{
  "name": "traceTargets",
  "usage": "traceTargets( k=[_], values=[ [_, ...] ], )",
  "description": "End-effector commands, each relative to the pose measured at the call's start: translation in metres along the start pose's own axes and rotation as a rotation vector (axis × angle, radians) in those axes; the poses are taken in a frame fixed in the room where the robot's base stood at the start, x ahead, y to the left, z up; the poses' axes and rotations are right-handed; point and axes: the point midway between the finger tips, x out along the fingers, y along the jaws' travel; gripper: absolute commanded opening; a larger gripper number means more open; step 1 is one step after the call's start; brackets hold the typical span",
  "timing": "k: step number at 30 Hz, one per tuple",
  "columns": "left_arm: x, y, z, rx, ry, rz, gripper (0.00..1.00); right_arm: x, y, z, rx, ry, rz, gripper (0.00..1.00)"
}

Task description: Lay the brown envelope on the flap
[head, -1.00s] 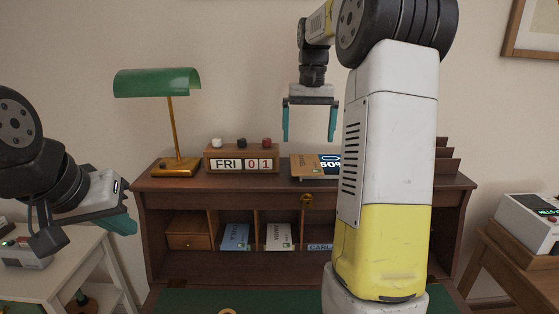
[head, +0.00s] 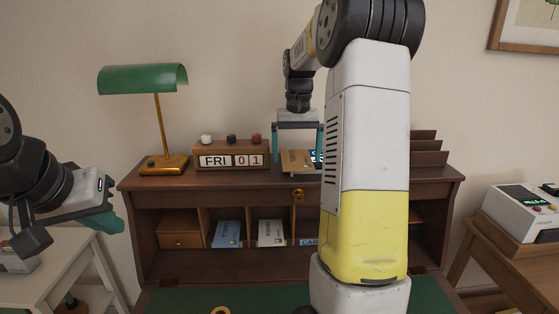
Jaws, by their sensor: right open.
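A flat brown item (head: 295,161), likely the brown envelope, lies on top of the desk. A dark printed piece (head: 316,157) shows at its right, partly hidden by my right arm. My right gripper (head: 297,159) points down, open, with its teal fingers to either side of the brown item in the picture; I cannot tell if they touch it. The green-lined flap (head: 265,301) lies folded down at the bottom of the view, partly hidden by my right arm. My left gripper (head: 115,223) is off at the left, away from the desk; its opening is unclear.
A green lamp (head: 163,163) and a FRI 01 calendar block (head: 231,155) stand left of the brown item. A stepped wooden rack (head: 428,148) is at the right. Blue (head: 229,234) and white (head: 271,233) envelopes stand in the pigeonholes. A ring-shaped object (head: 220,311) lies on the flap.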

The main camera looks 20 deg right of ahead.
Motion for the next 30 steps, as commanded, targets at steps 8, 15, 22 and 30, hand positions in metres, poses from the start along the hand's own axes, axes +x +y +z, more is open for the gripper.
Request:
traceTargets(
  k=[8, 15, 22, 30],
  values=[
    [0.0, 0.0, 0.0, 0.0, 0.0, 0.0, 0.0, 0.0, 0.0, 0.0, 0.0, 0.0, 0.0, 0.57],
    [0.0, 0.0, 0.0, 0.0, 0.0, 0.0, 0.0, -0.001, 0.0, 0.0, 0.0, 0.001, 0.0, 0.36],
    [0.0, 0.0, 0.0, 0.0, 0.0, 0.0, 0.0, -0.008, 0.0, -0.001, 0.0, 0.003, 0.0, 0.36],
    [0.0, 0.0, 0.0, 0.0, 0.0, 0.0, 0.0, -0.039, 0.0, 0.0, 0.0, 0.003, -0.001, 0.36]
  ],
)
